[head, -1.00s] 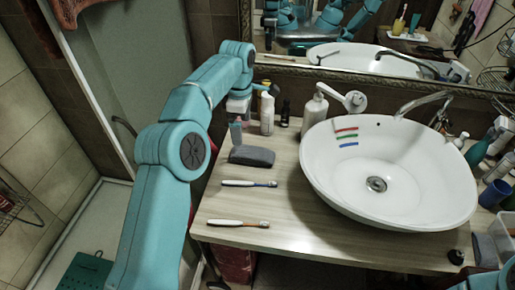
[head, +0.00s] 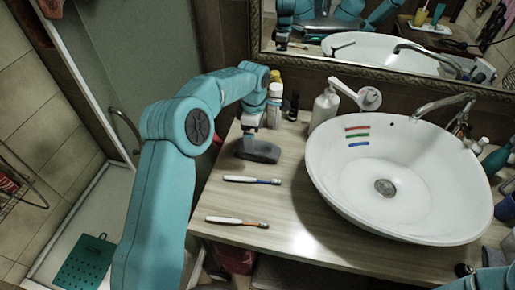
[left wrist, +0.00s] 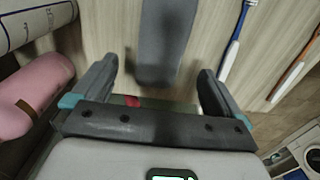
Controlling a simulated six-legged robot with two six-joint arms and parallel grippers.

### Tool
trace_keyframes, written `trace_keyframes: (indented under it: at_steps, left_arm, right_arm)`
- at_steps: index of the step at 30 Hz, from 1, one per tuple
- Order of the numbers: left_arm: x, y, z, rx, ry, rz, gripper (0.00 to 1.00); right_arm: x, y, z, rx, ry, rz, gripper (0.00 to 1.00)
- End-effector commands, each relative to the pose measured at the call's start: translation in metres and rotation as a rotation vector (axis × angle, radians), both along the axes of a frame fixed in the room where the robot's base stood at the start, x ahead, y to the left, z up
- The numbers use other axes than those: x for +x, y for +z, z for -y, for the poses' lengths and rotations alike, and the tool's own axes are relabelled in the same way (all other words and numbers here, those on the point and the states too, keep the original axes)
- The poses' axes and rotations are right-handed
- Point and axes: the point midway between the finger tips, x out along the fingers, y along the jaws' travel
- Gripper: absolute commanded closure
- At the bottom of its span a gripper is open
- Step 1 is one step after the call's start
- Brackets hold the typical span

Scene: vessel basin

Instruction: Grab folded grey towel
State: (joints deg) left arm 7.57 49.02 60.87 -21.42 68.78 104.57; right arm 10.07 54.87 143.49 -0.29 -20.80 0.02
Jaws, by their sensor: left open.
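The folded grey towel (head: 262,151) lies on the wooden counter left of the basin, behind two toothbrushes. My left gripper (head: 249,138) is at the towel's left end, pointing down, just above or beside it. In the left wrist view the towel (left wrist: 162,42) extends ahead, lined up between the two open fingers of my left gripper (left wrist: 157,70). Nothing is held, and the towel looks clear of both fingers.
Two toothbrushes (head: 252,180) (head: 237,222) lie in front of the towel. Bottles (head: 274,104) stand behind it, and a pump bottle (head: 324,109) is to the right. The white basin (head: 330,190) fills the right side. A pink item (left wrist: 35,90) shows in the left wrist view.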

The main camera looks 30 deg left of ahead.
Motion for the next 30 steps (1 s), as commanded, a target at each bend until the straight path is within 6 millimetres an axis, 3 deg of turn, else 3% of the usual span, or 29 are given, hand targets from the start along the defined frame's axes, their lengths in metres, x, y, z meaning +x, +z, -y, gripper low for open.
trace_keyframes:
  at_steps: [7,15,23,28,30]
  left_arm:
    - [0.002,-0.020,0.001,-0.001,-0.001,-0.003,0.00]
    - [0.005,-0.059,0.002,-0.001,-0.001,-0.002,0.00]
    - [0.006,-0.063,0.002,0.000,-0.001,0.001,0.00]
    - [0.006,-0.063,0.002,0.000,-0.001,0.000,0.55]
    - [0.006,-0.063,0.002,0.000,-0.001,0.000,0.58]
  right_arm:
    - [0.000,0.009,0.000,0.000,0.000,0.000,0.57]
    - [0.000,0.021,0.000,0.000,0.000,0.000,0.57]
    - [0.000,0.020,0.000,0.000,0.000,0.000,0.57]
    - [0.000,0.020,0.000,0.000,0.000,0.000,0.57]
    - [0.000,0.020,0.000,0.000,0.000,0.000,0.57]
